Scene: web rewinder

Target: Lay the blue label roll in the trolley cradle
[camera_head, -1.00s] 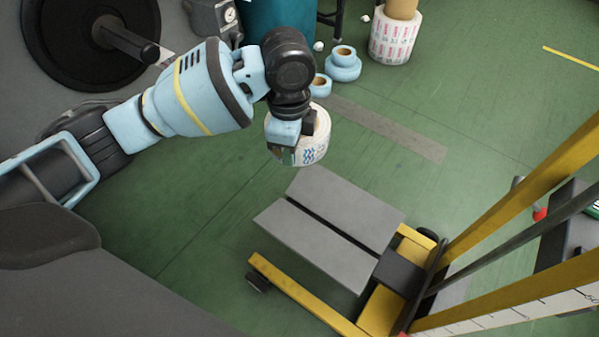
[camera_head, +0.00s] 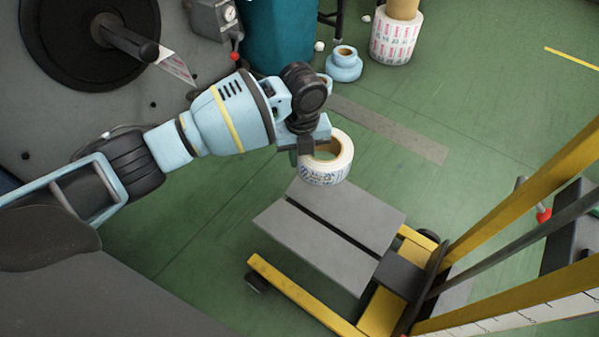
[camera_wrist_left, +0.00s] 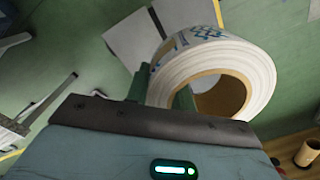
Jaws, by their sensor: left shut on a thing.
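The label roll (camera_head: 325,172) is white with blue print and a tan core. My left gripper (camera_head: 306,146) is shut on its wall, at the roll's left side in the head view. The roll is held up near the far edge of the trolley cradle (camera_head: 365,215), which is two grey plates with a dark gap between them. In the left wrist view the roll (camera_wrist_left: 215,75) hangs tilted with its core opening showing, one finger reaching toward the core. The grey plates (camera_wrist_left: 140,40) lie behind it there. My right gripper is not in view.
The trolley's yellow legs (camera_head: 300,290) and mast (camera_head: 530,185) stand at the right. Blue rolls (camera_head: 344,66), a red-printed roll (camera_head: 395,38) and a teal bin (camera_head: 280,35) are at the back. The rewinder spindle (camera_head: 128,42) is upper left. Green floor is clear left of the trolley.

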